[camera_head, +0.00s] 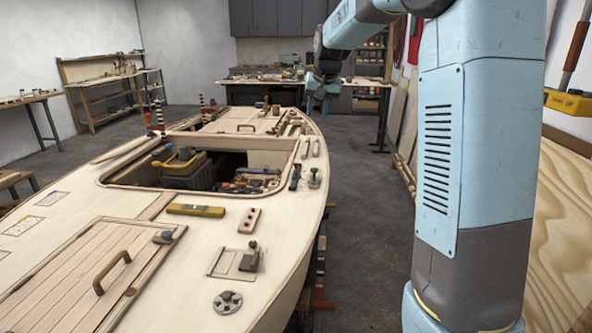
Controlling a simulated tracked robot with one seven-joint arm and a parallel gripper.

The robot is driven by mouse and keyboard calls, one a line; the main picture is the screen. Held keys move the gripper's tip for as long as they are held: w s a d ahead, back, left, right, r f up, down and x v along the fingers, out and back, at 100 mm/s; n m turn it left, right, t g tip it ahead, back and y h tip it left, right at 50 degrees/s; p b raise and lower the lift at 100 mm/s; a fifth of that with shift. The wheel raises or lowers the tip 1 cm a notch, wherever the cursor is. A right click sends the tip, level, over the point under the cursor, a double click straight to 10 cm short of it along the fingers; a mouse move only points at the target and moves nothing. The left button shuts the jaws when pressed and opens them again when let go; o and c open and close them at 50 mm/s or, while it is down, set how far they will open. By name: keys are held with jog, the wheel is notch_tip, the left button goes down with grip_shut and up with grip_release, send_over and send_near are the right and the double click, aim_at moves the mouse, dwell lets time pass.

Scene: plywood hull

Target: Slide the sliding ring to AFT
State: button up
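I cannot tell for sure which deck fitting is the sliding ring, and no AFT marking is readable. Small fittings sit along the right side deck of the plywood hull (285,225). My gripper (322,100) hangs at the end of my blue arm, in front of the far workbench in the picture and near the far right edge of the hull. It is small and dark here, and its fingers cannot be made out.
The open cockpit (225,160) holds a grey bin and loose tools. A yellow level (196,210), a block with holes (249,220) and a round disc (228,302) are on the deck. A hatch with a handle (111,271) is at near left. Grey floor (365,190) lies clear right of the hull.

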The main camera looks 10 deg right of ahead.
jog(key=w+f, duration=0.8)
jog(key=w, duration=0.6)
jog(key=m, duration=0.2)
send_near(296, 170)
jog(key=x, duration=0.8)
jog(key=shift+w+a+f, duration=0.1)
jog(key=shift+f, duration=0.15)
jog(key=shift+c, duration=0.3)
grip_shut()
